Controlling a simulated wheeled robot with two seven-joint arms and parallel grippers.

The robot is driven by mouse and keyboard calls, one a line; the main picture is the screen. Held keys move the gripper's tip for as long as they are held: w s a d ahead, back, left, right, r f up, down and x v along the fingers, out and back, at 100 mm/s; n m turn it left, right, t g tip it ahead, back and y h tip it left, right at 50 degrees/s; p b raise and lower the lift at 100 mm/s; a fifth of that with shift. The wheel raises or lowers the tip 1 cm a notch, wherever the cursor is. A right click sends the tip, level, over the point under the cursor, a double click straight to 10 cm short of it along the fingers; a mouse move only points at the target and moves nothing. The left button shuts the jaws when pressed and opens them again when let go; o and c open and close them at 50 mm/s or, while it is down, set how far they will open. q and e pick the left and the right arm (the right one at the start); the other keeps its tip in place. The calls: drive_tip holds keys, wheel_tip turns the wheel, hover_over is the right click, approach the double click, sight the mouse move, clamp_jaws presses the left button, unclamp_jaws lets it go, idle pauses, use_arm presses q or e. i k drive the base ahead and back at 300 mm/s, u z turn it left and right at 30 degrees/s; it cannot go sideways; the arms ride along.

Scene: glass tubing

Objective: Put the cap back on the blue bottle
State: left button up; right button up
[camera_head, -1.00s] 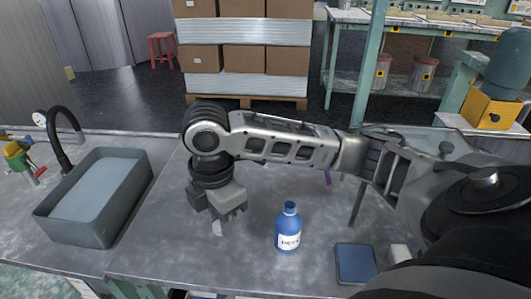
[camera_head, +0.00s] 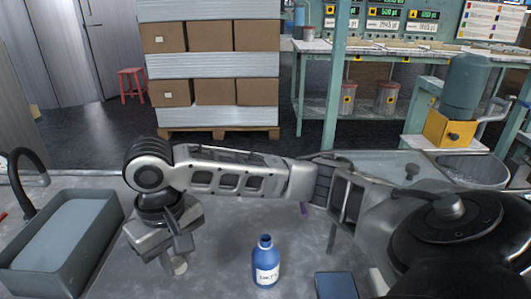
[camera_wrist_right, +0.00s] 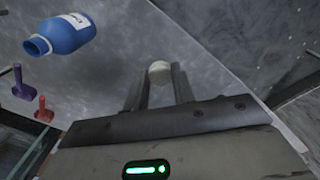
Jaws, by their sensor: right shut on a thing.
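The blue bottle (camera_head: 265,264) with a white label stands upright on the grey table, its neck open and uncapped. It also shows in the right wrist view (camera_wrist_right: 68,34), its open mouth facing left. My right gripper (camera_head: 176,258) is left of the bottle, apart from it. It is shut on a small whitish cap (camera_wrist_right: 159,69), held between the fingertips; the cap also shows below the fingers in the head view (camera_head: 178,266). Whether the cap touches the table is unclear. My left gripper is not in view.
A grey basin (camera_head: 65,240) stands at left, near a dark curved tap (camera_head: 28,170). A blue box-like object (camera_head: 336,286) lies right of the bottle. A purple item (camera_wrist_right: 20,82) and a red item (camera_wrist_right: 43,110) are near the bottle. Table between gripper and bottle is clear.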

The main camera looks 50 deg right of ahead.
sight(264, 257)
drive_tip(key=z, duration=1.9)
drive_tip(key=k, duration=0.55)
drive_tip(key=u, duration=0.25)
drive_tip(key=i, duration=0.5)
